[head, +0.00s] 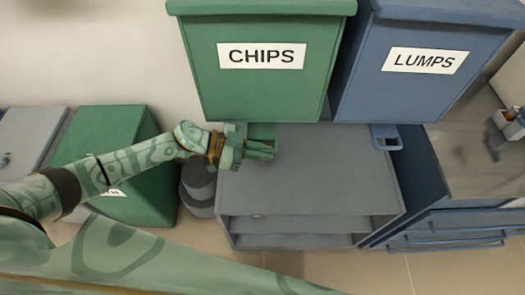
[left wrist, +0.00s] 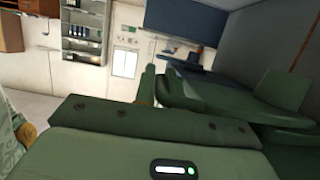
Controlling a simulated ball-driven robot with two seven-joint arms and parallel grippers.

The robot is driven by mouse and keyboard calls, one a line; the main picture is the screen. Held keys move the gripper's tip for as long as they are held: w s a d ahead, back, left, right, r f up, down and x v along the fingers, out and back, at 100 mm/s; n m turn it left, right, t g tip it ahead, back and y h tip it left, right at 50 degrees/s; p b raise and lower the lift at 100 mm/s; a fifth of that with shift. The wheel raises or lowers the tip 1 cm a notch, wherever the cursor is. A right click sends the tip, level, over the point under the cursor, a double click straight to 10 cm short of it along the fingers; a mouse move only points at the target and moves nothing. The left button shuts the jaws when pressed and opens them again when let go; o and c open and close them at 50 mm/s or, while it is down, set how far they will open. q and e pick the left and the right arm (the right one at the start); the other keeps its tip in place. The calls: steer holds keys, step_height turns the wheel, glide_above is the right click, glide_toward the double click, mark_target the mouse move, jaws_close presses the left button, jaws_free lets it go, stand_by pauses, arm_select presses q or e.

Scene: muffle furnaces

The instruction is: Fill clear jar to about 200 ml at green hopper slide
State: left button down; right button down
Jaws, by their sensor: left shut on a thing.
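The green hopper (head: 262,90), labelled CHIPS, hangs at the top centre of the head view. Its green slide (head: 262,131) juts out from under the bottom edge. My left gripper (head: 262,150) reaches in from the left, just under the hopper, and is shut on the slide's handle, which its fingers mostly hide. In the left wrist view, green parts at the gripper (left wrist: 200,125) fill the lower half, and the grip itself is unclear. I see no clear jar in either view. My right gripper is out of view.
A blue hopper (head: 410,85) labelled LUMPS, with a blue slide handle (head: 386,137), stands to the right. A grey shelf unit (head: 330,180) with a bare top lies below. A green bin (head: 140,190) and dark round containers (head: 198,185) are left. A counter (head: 480,150) is right.

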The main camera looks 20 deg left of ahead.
arm_select(q)
steer(key=shift+w+a, duration=0.25)
steer(key=shift+w, duration=0.5)
steer(key=c, duration=1.4)
jaws_free()
